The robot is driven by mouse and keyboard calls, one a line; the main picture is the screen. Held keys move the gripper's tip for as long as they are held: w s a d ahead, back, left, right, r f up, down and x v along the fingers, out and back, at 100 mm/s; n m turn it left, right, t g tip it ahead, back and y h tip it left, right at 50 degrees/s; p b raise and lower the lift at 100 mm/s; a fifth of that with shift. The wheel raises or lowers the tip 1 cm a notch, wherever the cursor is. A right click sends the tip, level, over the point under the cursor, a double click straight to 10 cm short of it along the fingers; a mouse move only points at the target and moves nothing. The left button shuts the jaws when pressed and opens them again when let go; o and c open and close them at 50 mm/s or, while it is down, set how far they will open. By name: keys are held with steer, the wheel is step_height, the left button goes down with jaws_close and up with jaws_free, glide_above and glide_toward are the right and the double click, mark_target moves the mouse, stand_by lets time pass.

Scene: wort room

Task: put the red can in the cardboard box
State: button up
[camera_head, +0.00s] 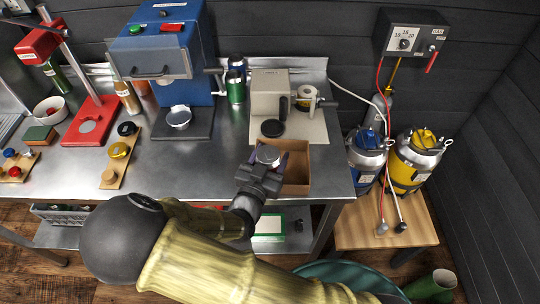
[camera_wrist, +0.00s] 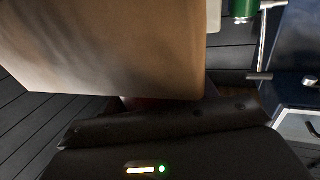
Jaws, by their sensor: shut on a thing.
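The cardboard box (camera_head: 298,189), open at the top, stands near the front right edge of the steel counter.
A beige machine (camera_head: 270,95) with a black round pad stands just behind the box. A green can (camera_head: 236,87) stands to its left, beside the blue machine (camera_head: 160,50). Bare counter (camera_head: 200,170) lies left of my gripper. Yellow (camera_head: 413,165) and blue-topped kegs stand right of the counter.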

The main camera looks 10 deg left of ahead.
steer(key=o, duration=1.2)
steer(key=shift+f, duration=0.1)
steer(key=shift+r, duration=0.25)
steer(key=s, duration=0.4)
steer(key=s+a+b, duration=0.1)
steer(key=s, duration=0.7)
steer(key=shift+a+f+b, duration=0.1)
steer(key=shift+a+b, duration=0.25)
steer(key=shift+b, duration=0.05)
